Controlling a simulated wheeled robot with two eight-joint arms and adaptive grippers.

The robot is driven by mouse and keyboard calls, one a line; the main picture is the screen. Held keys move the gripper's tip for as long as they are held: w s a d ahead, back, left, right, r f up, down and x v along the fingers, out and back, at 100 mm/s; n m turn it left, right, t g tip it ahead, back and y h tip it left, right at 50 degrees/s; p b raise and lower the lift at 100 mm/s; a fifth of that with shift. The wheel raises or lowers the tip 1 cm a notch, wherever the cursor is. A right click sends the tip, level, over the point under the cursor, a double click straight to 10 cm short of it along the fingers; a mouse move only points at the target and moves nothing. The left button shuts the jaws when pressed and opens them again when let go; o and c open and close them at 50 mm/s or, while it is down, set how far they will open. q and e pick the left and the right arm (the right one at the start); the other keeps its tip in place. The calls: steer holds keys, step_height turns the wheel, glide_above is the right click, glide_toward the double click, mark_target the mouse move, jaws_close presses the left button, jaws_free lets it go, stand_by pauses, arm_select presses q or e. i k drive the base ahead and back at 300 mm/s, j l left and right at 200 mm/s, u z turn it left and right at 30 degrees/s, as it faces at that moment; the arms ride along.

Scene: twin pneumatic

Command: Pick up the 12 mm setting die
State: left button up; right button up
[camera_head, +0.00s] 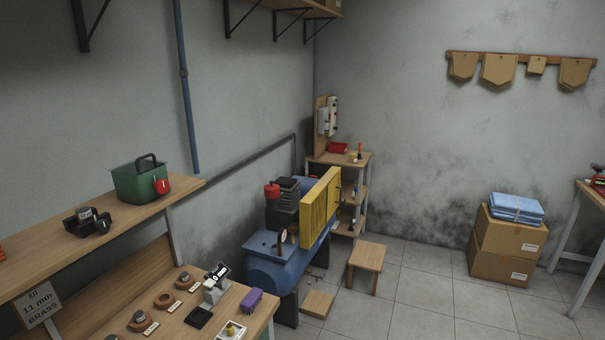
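Several small round dark pieces sit on brown round bases in a row on the wooden workbench (262,318), at the lower left. They look like setting dies: a far one (185,277), a middle one (164,299), a nearer one (139,317) and one cut by the bottom edge (113,337). Small pale labels lie beside them, too small to read, so I cannot tell which is the 12 mm setting die. A hand press (214,287) with a pale body and dark top stands to their right. Neither gripper is in view.
A sign (39,305) reads "KIT 11 mm BRASS". A black pad (199,317), purple block (251,300) and white tray (222,337) lie near the press. The shelf (125,218) above holds a green container (139,182).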

mark_target(83, 214)
steer(key=j+u, duration=0.1)
steer(key=u, duration=0.3)
steer(key=j+u, duration=0.1)
steer(key=u, duration=0.35)
steer(key=j+u, duration=0.1)
steer(key=u, duration=0.3)
steer(key=i+z, duration=0.15)
steer(key=z, duration=0.25)
steer(key=i+z, duration=0.15)
steer(key=z, duration=0.3)
steer(key=k+j, duration=0.05)
